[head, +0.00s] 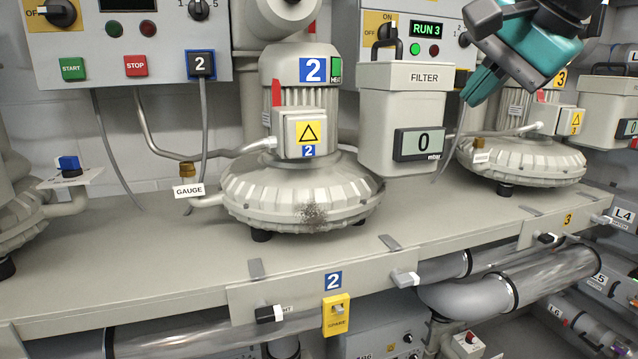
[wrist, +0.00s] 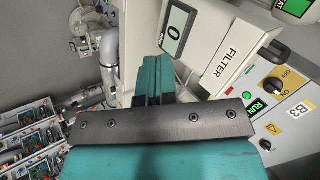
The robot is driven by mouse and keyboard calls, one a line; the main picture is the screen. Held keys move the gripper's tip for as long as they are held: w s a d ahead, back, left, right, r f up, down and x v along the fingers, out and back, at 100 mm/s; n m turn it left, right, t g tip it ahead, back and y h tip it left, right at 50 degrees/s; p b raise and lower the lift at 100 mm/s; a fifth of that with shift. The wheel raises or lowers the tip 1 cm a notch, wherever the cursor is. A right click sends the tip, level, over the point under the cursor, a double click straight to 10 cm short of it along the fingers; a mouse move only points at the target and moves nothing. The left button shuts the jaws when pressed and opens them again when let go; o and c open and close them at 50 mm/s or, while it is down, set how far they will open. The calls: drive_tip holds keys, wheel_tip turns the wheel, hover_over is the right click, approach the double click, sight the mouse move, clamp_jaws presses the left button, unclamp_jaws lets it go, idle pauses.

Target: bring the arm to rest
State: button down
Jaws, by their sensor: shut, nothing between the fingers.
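Blower 2 (head: 300,190) stands on the grey shelf (head: 130,262), with dark specks on its casing. The filter box (head: 400,120) reads 0. Blower 3 (head: 520,165) stands behind my gripper. The shelf's left front is clear.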

drive_tip(key=s+a+f+n+g+b, duration=0.2)
drive_tip(key=s+f+n, duration=0.6)
drive_tip(key=f, duration=0.6)
drive_tip(key=s+a+f+n+g+b, duration=0.2)
drive_tip(key=s+f+n+g, duration=0.3)
drive_tip(key=s+f+n, duration=0.3)
drive_tip(key=s+f+b, duration=0.1)
drive_tip(key=s+f, duration=0.2)
drive_tip(key=f, duration=0.3)
drive_tip(key=shift+s+a+f+y, duration=0.15)
drive_tip(key=shift+s+f+y, duration=0.05)
drive_tip(key=shift+f+y, duration=0.1)
